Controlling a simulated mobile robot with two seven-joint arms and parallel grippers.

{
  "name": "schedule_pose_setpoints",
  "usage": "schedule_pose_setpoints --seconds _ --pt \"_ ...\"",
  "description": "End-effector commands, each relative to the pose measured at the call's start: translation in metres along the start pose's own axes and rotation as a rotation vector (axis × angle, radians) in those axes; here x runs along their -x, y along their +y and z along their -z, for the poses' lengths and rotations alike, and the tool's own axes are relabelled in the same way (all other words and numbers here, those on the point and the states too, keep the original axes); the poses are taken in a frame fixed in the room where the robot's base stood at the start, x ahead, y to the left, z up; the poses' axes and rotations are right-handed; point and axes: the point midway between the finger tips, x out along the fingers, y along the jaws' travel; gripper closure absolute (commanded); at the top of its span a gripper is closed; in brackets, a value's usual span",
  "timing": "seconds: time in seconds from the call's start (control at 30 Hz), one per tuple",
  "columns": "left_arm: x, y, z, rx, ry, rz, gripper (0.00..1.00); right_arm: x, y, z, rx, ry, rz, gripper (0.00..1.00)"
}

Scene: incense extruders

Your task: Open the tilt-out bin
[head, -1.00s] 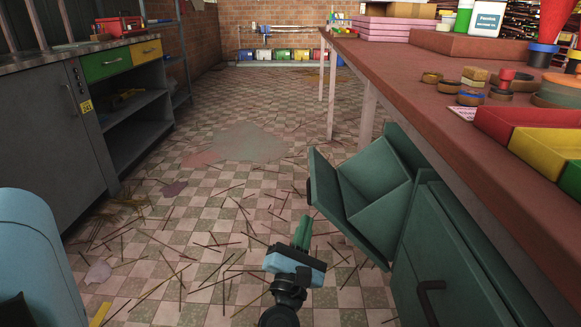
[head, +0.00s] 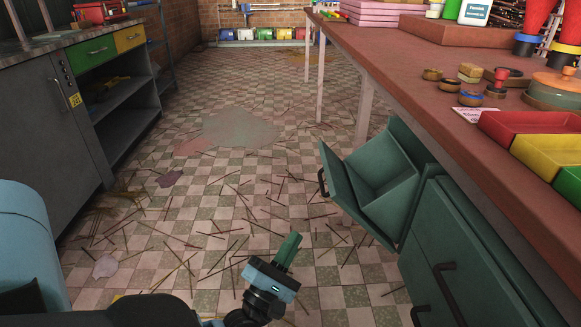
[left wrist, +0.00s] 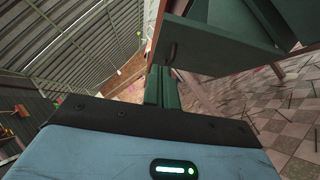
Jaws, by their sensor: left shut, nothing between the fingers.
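The tilt-out bin (head: 375,177) is a green box in a green cabinet under the right-hand table. Its front is tipped outward and its inside shows. A dark handle (head: 322,182) is on the outer face of its front. My left gripper (head: 291,246) is shut and empty, over the floor to the left of and nearer than the bin, apart from it. In the left wrist view its green fingers (left wrist: 162,88) are together, with the green bin (left wrist: 215,40) beyond them. My right gripper does not show.
The green cabinet (head: 462,262) has another dark handle in front. The long red-topped table (head: 420,75) holds trays and jars. A grey cabinet (head: 38,125) with drawers stands at left. The floor between is open, littered with thin sticks.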

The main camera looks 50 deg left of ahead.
Motion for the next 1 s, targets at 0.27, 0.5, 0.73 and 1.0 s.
schedule_pose_setpoints --seconds 0.27,0.5,0.73,1.0 --pt "-0.054 0.001 0.000 0.000 -0.001 -0.004 1.00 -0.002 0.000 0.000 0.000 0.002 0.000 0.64" --pt "-0.084 0.001 -0.017 0.003 0.000 -0.002 1.00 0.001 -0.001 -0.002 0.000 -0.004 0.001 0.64" --pt "-0.094 0.001 -0.027 0.001 0.001 -0.001 1.00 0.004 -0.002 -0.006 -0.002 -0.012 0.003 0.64" --pt "-0.095 0.000 -0.028 0.000 0.001 0.000 1.00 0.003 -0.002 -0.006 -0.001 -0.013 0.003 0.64"
